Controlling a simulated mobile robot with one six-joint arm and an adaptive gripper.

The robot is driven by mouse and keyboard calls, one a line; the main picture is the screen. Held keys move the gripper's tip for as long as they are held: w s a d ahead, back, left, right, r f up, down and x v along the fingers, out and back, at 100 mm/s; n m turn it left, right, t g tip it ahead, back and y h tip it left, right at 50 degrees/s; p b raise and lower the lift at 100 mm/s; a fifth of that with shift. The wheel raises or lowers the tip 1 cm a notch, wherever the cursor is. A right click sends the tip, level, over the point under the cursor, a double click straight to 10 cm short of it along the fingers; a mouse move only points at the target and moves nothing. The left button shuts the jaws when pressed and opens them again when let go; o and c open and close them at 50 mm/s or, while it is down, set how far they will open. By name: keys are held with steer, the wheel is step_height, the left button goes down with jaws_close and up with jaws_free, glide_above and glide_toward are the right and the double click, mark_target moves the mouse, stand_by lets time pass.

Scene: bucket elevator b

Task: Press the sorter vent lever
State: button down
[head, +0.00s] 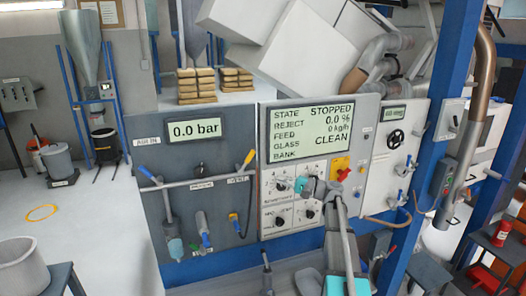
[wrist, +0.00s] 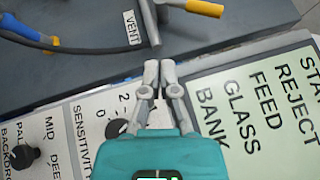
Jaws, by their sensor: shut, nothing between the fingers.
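The lever by the VENT label (wrist: 131,28) has a yellow handle (wrist: 205,8) at the top edge of the wrist view. In the head view the yellow-handled lever (head: 247,160) stands tilted at the right end of the pipe on the grey air panel. My gripper (wrist: 157,92) is shut and empty, its fingertips pointing towards the panel edge below the lever. They appear apart from the handle. In the head view my gripper (head: 284,183) is in front of the sorter control panel, right of and lower than the yellow handle.
The sorter display (head: 310,133) reads STOPPED and CLEAN. A 0.0 bar gauge (head: 195,129) and a blue-handled lever (head: 147,172) are on the air panel. A sensitivity knob (wrist: 116,128) is close to my fingers. A red knob (head: 343,174) on yellow is to the right.

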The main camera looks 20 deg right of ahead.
mark_target(272, 154)
steer(key=d+r+m+t+y, duration=0.1)
steer(key=d+r+t, duration=0.1)
steer(key=d+r, duration=0.2)
steer(key=shift+w+d+p, duration=0.25)
steer(key=shift+d+p, duration=0.05)
steer(key=shift+d, duration=0.75)
steer(key=shift+r, duration=0.1)
steer(key=p+x, duration=0.3)
steer(key=x, duration=0.7)
steer(key=shift+d+r, duration=0.15)
steer(key=a, duration=0.1)
steer(key=a+p, duration=0.1)
steer(key=r, duration=0.1)
steer(key=shift+s+a+p, duration=0.3)
steer(key=shift+a, duration=0.1)
steer(key=shift+a+r, duration=0.2)
steer(key=shift+a, duration=0.35)
